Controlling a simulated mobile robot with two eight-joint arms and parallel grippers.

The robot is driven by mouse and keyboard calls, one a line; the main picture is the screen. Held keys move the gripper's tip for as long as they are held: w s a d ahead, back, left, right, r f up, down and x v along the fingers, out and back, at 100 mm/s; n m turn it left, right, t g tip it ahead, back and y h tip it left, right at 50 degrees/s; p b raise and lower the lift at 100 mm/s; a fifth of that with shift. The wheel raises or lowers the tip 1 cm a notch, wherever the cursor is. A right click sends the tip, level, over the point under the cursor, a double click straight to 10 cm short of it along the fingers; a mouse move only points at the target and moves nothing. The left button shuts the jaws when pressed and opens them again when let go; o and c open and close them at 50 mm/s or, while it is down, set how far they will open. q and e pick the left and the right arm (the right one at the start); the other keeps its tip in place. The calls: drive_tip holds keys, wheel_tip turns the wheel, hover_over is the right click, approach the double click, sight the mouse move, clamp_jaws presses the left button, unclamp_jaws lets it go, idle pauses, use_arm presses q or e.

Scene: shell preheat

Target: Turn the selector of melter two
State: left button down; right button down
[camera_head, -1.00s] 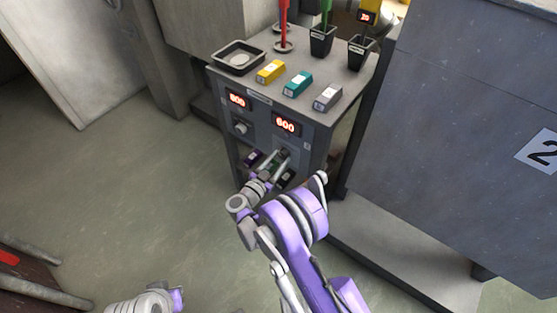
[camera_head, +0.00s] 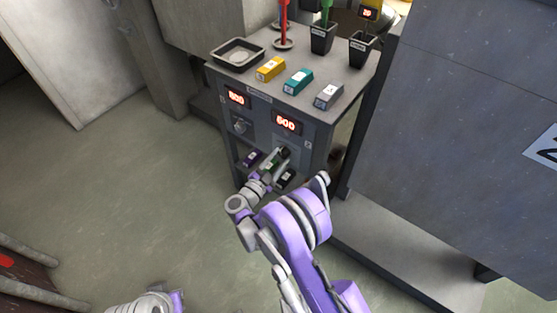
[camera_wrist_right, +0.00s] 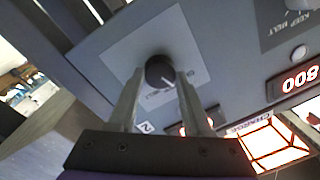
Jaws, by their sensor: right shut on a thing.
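The selector of melter two, a dark round knob (camera_wrist_right: 160,71), sits on a light square plate with a "MELT" label in the right wrist view. A pale mark shows at its lower right edge. My right gripper (camera_wrist_right: 165,82) is shut on this knob, one finger on each side. The gripper and wrist hide the knob there. Part of my left arm shows at the bottom left, but its gripper is not in view.
The left-hand panel has its own selector (camera_head: 240,127) and red display (camera_head: 237,97). Yellow (camera_head: 270,69), teal (camera_head: 298,81) and grey (camera_head: 328,95) blocks, a black tray (camera_head: 237,55) and dark cups stand on top. A large grey cabinet (camera_head: 450,130) stands close on the right.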

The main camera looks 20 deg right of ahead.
drive_tip(key=shift+m+b, duration=0.35)
drive_tip(key=shift+m, duration=1.65)
drive_tip(key=shift+c, duration=1.7)
unclamp_jaws()
drive_tip(key=p+v, duration=0.1)
drive_tip(key=v, duration=0.9)
drive_tip(key=shift+s+a+f+p, duration=0.15)
drive_tip(key=shift+s+a+p, duration=0.05)
drive_tip(key=shift+a+p, duration=0.15)
